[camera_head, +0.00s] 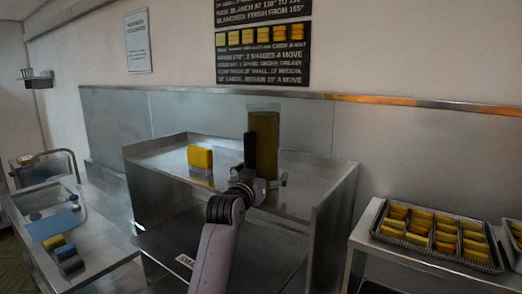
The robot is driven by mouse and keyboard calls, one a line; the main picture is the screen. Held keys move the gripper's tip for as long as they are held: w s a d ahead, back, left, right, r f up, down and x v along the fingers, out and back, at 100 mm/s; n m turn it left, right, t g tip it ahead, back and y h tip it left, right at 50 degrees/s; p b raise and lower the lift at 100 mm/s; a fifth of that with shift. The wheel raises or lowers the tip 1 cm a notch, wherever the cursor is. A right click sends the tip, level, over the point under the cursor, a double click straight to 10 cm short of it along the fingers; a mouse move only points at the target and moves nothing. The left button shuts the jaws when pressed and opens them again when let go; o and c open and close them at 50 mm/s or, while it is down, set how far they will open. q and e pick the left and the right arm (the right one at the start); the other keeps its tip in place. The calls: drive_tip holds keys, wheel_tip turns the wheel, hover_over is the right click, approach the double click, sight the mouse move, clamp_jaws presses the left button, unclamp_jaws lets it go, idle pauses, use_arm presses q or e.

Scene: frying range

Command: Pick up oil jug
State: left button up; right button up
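The oil jug (265,128) is a tall, clear container of amber-yellow oil. It stands upright on the steel shelf unit (225,187), toward the back right of its top. A dark upright piece shows against the jug's left side; I cannot tell whether it is the jug's handle or part of my gripper. My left gripper (265,185) is at the end of the arm rising from the bottom, in front of the jug's lower part. It hides the jug's base. Its fingers are too small and overlapped to show whether they are open or touching the jug. My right gripper is out of view.
A yellow block with a pale base (200,158) stands left of the jug on the same top. Raised steel side walls bound this top. A tray of yellow pieces (385,238) lies at right. A sink counter (98,248) with a blue cloth is at left.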

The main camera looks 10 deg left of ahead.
use_arm(q)
drive_tip(key=shift+c, duration=0.3)
drive_tip(key=c, duration=2)
drive_tip(key=shift+r, duration=0.3)
